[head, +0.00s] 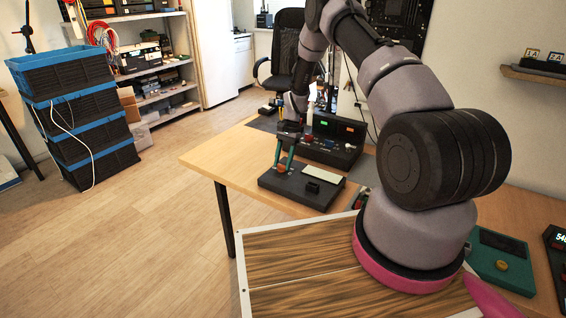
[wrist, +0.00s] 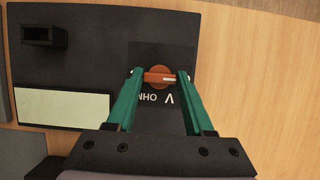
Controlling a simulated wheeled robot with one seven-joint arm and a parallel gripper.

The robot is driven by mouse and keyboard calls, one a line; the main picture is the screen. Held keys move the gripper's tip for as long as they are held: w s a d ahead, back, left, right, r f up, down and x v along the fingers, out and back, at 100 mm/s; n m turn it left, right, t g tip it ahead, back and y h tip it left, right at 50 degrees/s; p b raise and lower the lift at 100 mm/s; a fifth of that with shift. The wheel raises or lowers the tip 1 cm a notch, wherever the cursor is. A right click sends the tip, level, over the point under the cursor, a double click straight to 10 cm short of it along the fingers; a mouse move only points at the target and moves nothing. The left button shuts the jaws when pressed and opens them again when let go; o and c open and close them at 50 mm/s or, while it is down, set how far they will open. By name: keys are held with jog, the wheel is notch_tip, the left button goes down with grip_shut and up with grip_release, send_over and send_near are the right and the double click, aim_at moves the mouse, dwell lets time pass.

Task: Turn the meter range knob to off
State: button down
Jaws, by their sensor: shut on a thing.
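The meter is a flat black unit (head: 305,193) on the wooden table. It shows in the wrist view as a dark panel (wrist: 80,60) with a pale blank display (wrist: 62,108). Its range knob (wrist: 159,77) is a round orange dial with a bar across it and a light mark at the bar's right end. The knob also shows in the head view (head: 282,169). My gripper (wrist: 158,76) has green fingers, one on each side of the knob, shut on its bar. White letters, upside down, show beside the knob; an off label cannot be made out.
A black box with lit buttons (head: 330,140) stands just behind the meter. A small black socket block (wrist: 44,35) rises from the meter's panel. Bare table (head: 225,160) lies to the left. A green meter-like device (head: 500,262) sits at the right.

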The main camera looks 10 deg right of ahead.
dwell(0.4)
jog(key=shift+c, duration=1.4)
grip_release()
jog(key=v, duration=1.1)
